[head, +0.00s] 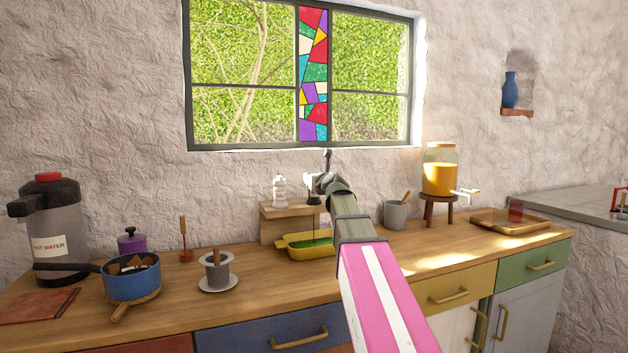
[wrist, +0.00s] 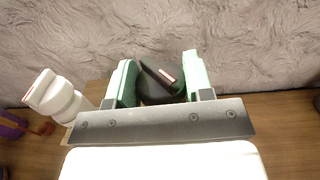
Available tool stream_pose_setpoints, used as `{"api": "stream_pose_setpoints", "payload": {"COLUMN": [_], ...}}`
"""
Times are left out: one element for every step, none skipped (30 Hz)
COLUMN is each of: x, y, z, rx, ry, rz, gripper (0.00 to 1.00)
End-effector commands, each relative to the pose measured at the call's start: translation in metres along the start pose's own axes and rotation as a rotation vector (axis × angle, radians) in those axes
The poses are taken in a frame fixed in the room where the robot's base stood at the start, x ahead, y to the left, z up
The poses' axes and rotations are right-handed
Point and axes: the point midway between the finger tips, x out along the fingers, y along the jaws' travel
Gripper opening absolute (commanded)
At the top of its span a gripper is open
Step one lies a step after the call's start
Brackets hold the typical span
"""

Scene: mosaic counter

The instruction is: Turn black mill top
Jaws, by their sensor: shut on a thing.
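The black mill (head: 313,199) stands on the small wooden shelf, mostly hidden behind my arm and gripper in the head view. In the wrist view its black top (wrist: 155,88), with a raised ridge and a pale pinkish mark, sits between my two green fingers. My gripper (wrist: 160,72) is shut on this top from above. It is small in the head view (head: 320,184). A white mill-like bottle (head: 280,190) stands to the left on the shelf and also shows in the wrist view (wrist: 62,100), apart from my fingers.
The wooden shelf (head: 272,228) stands against the rough wall, with a yellow dish (head: 295,250) in front. A grey mug (head: 395,215) and a drink dispenser (head: 440,172) are to the right. A blue pot (head: 132,280) and spool-like holder (head: 217,270) are left.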

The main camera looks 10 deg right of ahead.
Motion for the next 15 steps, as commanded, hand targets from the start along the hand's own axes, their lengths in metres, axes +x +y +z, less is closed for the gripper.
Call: {"api": "stream_pose_setpoints", "payload": {"x": [-0.0002,-0.0001,0.0,-0.0001,-0.0001,0.0,0.0,0.0,0.0,0.0,0.0001,0.0001,0.0001,0.0002,0.0002], "y": [0.001,0.0011,0.0012,0.0011,0.0009,0.0008,0.0008,0.0007,0.0005,0.0006,0.0006,0.0007,0.0008,0.0008,0.0009], "z": [0.0001,0.0,0.0,0.0001,0.0001,0.0,-0.0001,-0.0001,0.0,0.0,0.0,-0.0001,-0.0001,-0.0001,-0.0002], "rx": [-0.001,-0.001,-0.001,-0.001,-0.001,-0.001,-0.001,-0.002,-0.002,-0.001,0.0,-0.001,-0.002,0.0,-0.001], "ry": [-0.001,-0.001,0.0,-0.001,-0.001,0.0,0.0,0.0,0.0,0.0,0.0,0.0,0.001,0.001,0.001], "rz": [-0.016,-0.025,-0.037,-0.047,-0.056,-0.067,-0.075,-0.083,-0.093,-0.1,-0.106,-0.114,-0.12,-0.124,-0.13], "gripper": [0.24,0.24,0.24,0.24,0.24,0.24,0.24,0.24,0.24,0.24,0.24,0.24,0.24,0.24,0.24]}}
